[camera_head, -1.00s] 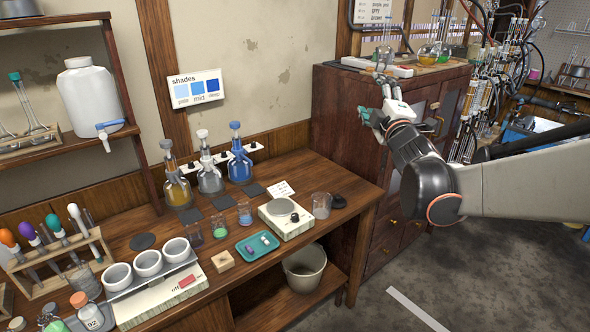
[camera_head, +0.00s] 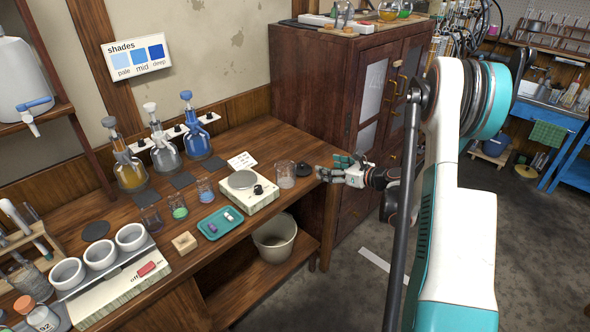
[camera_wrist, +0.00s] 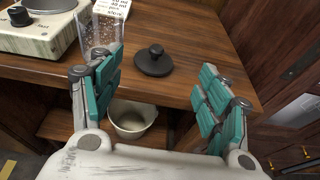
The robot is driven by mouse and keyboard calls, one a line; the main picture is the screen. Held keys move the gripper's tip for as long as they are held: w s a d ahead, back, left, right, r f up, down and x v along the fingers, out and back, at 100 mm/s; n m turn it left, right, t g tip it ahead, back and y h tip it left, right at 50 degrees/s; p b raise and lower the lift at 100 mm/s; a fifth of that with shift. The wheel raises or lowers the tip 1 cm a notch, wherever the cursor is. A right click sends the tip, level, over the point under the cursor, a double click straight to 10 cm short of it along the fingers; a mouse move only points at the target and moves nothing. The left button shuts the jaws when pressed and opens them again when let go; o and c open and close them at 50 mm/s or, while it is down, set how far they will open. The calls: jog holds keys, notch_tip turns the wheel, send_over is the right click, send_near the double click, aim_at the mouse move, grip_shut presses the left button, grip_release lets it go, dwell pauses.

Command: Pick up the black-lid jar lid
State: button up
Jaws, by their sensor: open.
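The black jar lid (camera_wrist: 153,62) is a round dark disc with a knob on top, lying flat near the right end of the wooden bench. In the head view the lid (camera_head: 303,168) sits just right of a clear glass jar (camera_head: 286,175). My gripper (camera_wrist: 158,86) is open and empty, its teal-padded fingers spread wide. In the wrist view the lid lies ahead of the gap between the fingertips, apart from both. In the head view my gripper (camera_head: 330,172) is at the bench's right edge, just right of the lid.
The clear jar (camera_wrist: 101,30) stands close left of the lid, near the left finger. A balance with a knob (camera_head: 248,192) is farther left. A bucket (camera_head: 274,236) sits on the shelf below. A wooden cabinet (camera_head: 300,95) stands behind and to the right.

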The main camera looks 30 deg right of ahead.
aim_at(304, 164)
jog(key=x, duration=0.3)
jog(key=b+x, duration=0.1)
jog(key=x, duration=0.1)
jog(key=f+x, duration=0.1)
jog(key=x, duration=0.2)
jog(key=shift+w+b, duration=0.1)
jog(key=shift+b, duration=0.3)
jog(key=x, duration=0.1)
jog(key=b+x, duration=0.1)
jog(key=x, duration=0.1)
jog(key=b+x, duration=0.1)
jog(key=shift+a+f, duration=0.3)
jog(key=shift+f, duration=0.1)
jog(key=shift+w+a, duration=0.1)
jog(key=shift+w, duration=0.4)
jog(key=shift+c, duration=0.6)
jog(key=c, duration=0.7)
jog(key=shift+c, duration=0.2)
